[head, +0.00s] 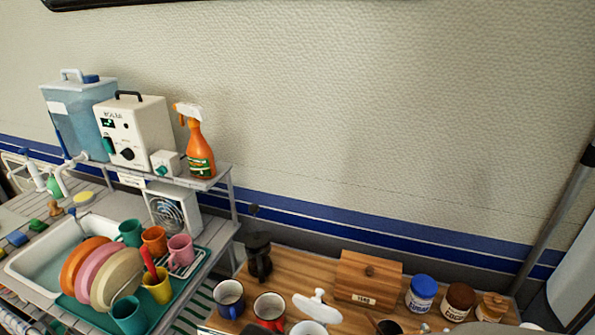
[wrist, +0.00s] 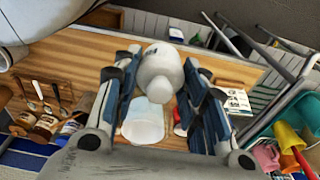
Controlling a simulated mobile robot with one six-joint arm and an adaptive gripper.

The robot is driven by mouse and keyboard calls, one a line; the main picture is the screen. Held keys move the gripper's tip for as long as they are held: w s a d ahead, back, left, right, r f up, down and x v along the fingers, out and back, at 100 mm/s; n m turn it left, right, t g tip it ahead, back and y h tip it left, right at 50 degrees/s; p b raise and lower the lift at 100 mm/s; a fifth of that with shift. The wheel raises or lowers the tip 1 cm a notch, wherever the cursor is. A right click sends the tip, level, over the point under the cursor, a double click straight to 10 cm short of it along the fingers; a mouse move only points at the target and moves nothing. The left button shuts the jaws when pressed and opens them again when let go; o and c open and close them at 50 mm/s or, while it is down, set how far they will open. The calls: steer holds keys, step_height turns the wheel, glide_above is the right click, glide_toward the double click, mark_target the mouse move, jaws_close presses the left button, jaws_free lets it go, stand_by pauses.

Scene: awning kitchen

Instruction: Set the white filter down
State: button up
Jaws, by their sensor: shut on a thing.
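In the wrist view my gripper (wrist: 162,60) has a finger on each side of a rounded white object with a small knob-like end, which I take to be the white filter (wrist: 163,72). It is shut on it near the fingertips. The wooden counter (wrist: 75,60) lies below. A white cup-shaped thing (wrist: 143,122) shows between the fingers, nearer the palm; I cannot tell its distance from the filter. My gripper cannot be made out in the head view.
A blue mug (head: 229,298), a red mug (head: 269,308), a dark grinder-like item (head: 259,258), a wooden box (head: 367,276) and several jars (head: 421,292) crowd the counter. A dish rack (head: 190,268) is to the left. In the wrist view, bare wood shows left of the fingers.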

steer(key=w+d+p, duration=0.2)
steer(key=w, duration=0.3)
steer(key=w+d+p, duration=0.1)
steer(key=w+p, duration=0.2)
steer(key=w, duration=0.2)
steer(key=w+d+p, duration=0.2)
steer(key=w+p, duration=0.1)
steer(key=w, duration=0.3)
steer(key=shift+d+f, duration=0.25)
steer(key=shift+d, duration=0.1)
steer(key=shift+f, duration=0.1)
steer(key=shift+f+b, duration=0.35)
steer(key=shift+b, duration=0.2)
steer(key=shift+f, duration=0.2)
steer(key=o, duration=1.1)
